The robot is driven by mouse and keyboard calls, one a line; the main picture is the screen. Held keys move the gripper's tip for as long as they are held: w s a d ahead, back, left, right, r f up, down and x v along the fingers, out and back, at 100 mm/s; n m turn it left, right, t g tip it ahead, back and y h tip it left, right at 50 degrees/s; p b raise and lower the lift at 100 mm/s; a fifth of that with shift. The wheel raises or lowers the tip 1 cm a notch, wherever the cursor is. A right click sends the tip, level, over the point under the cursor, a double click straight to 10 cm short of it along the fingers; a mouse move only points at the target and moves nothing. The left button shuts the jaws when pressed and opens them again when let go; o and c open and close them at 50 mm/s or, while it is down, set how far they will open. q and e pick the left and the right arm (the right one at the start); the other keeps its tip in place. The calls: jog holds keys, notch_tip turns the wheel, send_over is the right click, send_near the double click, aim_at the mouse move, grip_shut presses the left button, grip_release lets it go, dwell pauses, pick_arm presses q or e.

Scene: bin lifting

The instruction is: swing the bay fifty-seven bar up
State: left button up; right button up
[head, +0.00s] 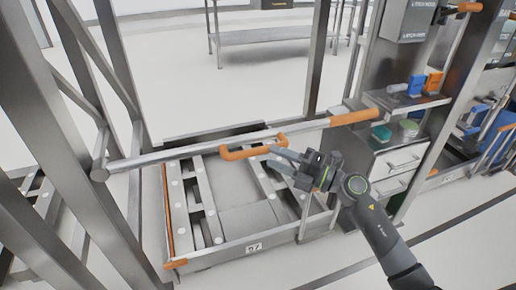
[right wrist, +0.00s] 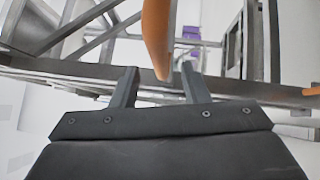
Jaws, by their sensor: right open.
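The bar (head: 200,151) is a grey tube lying nearly level across the front of the bay marked 57 (head: 254,247). Its right end is an orange sleeve (head: 355,117). An orange loop handle (head: 240,154) sticks out from the middle of the bar. My right gripper (head: 275,158) is open at the handle's right end. In the right wrist view an orange piece (right wrist: 156,32), apparently the handle, comes down between the two open fingertips (right wrist: 158,75). I cannot tell whether they touch it. My left gripper is not in view.
Below the bar is a low metal frame with roller rails (head: 205,215). Steel posts (head: 120,75) stand at the left. A shelf (head: 408,101) with blue and orange items and a drawer cabinet (head: 398,160) stand at the right. A steel table (head: 275,36) is behind.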

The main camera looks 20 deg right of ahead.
aim_at(264, 153)
jog(key=x, duration=0.6)
jog(key=shift+d, duration=0.1)
jog(key=shift+c, duration=0.3)
grip_shut()
